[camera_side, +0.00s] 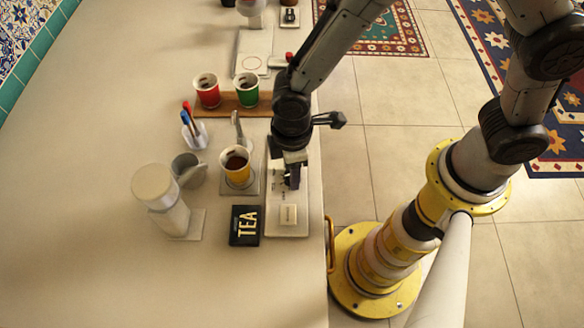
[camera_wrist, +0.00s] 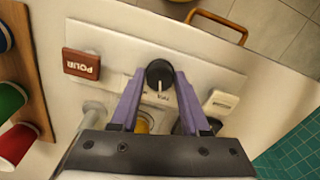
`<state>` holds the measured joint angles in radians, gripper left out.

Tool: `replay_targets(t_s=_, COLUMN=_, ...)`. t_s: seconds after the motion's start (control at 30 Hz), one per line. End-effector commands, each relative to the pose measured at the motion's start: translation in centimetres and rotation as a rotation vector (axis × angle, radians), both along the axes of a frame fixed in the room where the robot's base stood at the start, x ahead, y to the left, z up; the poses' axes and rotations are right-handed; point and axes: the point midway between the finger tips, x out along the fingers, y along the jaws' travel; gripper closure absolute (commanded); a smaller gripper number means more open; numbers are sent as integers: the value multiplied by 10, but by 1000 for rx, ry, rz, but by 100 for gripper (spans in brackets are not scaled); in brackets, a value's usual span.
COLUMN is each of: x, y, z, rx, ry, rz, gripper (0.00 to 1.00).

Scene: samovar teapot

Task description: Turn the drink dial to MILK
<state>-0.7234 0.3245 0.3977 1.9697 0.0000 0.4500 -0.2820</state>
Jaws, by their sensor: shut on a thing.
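The drink dial (camera_wrist: 159,72) is a round black knob with a white pointer line, on a white panel (camera_wrist: 110,42). In the wrist view its pointer faces the bottom of the picture, toward a small label that seems to read TEA. I cannot make out a MILK label. My gripper (camera_wrist: 161,76) has its two purple fingers on either side of the knob and is shut on it. In the side view my gripper (camera_side: 292,182) reaches down to the panel (camera_side: 289,229) and hides the dial.
On the panel are a red POUR button (camera_wrist: 81,64) and a pale button (camera_wrist: 221,101). Red (camera_side: 207,92) and green cups (camera_side: 246,90) stand farther back. The counter's front is clear.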

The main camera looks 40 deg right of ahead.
Motion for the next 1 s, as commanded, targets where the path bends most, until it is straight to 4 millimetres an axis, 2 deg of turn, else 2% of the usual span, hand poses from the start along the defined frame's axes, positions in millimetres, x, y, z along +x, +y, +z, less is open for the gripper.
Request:
replay_targets(t_s=0.6, x=0, y=0, z=1, rx=1, ry=-1, rz=-555, gripper=100)
replay_targets(t_s=1.0, x=0, y=0, z=1, rx=1, ry=-1, rz=-752, gripper=100)
